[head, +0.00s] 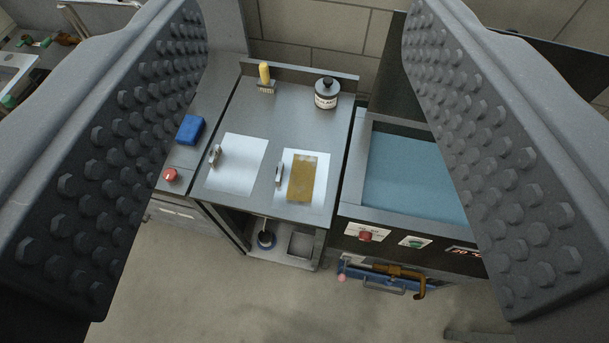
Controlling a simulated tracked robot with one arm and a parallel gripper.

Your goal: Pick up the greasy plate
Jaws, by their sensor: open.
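The greasy plate (302,178) is a pale square plate with a brown-yellow patch over most of its face and a small grey handle at its left edge. It lies flat on the dark grey counter (290,115), near the front edge. A similar pale plate (238,160) without the brown patch lies just left of it, also with a small handle. My gripper (305,60) is open and empty. Its two studded fingers frame the picture at left and right, well above and apart from the counter and plates.
A blue-filled basin (408,172) adjoins the counter at right. A dark labelled bottle (327,93) and a yellow-handled brush (265,76) stand at the back. A blue sponge-like block (190,129) and red knob (170,174) are at left. Clear floor (230,290) lies in front.

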